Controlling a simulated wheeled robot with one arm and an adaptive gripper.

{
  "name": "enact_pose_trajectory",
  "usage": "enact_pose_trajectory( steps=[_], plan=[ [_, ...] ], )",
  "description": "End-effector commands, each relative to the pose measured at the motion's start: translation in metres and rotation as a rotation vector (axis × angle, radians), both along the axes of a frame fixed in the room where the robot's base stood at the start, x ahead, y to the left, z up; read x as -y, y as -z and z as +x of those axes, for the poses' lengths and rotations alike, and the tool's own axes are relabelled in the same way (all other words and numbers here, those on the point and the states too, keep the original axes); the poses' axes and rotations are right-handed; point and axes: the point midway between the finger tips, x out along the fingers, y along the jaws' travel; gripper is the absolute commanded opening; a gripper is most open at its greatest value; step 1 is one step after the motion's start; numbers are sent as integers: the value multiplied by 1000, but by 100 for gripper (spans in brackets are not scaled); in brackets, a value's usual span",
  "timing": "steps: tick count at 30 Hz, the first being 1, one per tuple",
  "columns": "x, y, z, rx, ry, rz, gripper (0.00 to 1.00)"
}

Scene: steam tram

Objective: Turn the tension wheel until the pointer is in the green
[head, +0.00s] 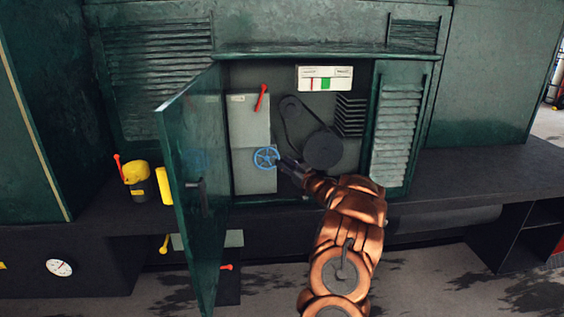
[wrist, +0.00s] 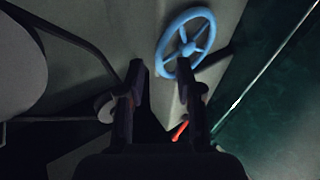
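The blue spoked tension wheel (head: 266,157) is on the lower part of a grey panel inside the open cabinet. It also shows in the wrist view (wrist: 186,42), just beyond the fingertips. My gripper (head: 283,163) is at the right side of the wheel in the head view. In the wrist view its two dark fingers (wrist: 165,80) are apart, with nothing clearly between them; I cannot tell whether they touch the rim. The white gauge (head: 325,78) at the cabinet top has a green zone and a red mark left of it; the pointer is too small to read surely.
The green cabinet door (head: 196,185) stands open at left. A belt runs between a small pulley (head: 290,106) and a large pulley (head: 322,150), right of the wheel. A red lever (head: 262,97) is above the wheel. A louvred green panel (head: 397,130) stands at right.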

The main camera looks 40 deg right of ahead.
Motion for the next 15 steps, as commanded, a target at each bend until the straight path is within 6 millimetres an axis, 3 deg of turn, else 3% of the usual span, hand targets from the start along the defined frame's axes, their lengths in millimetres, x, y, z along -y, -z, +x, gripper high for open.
enact_pose_trajectory(
  steps=[9,15],
  plan=[
    [-1,8,-58,0,5,4,35],
    [-2,13,-84,0,5,3,35]
  ],
)
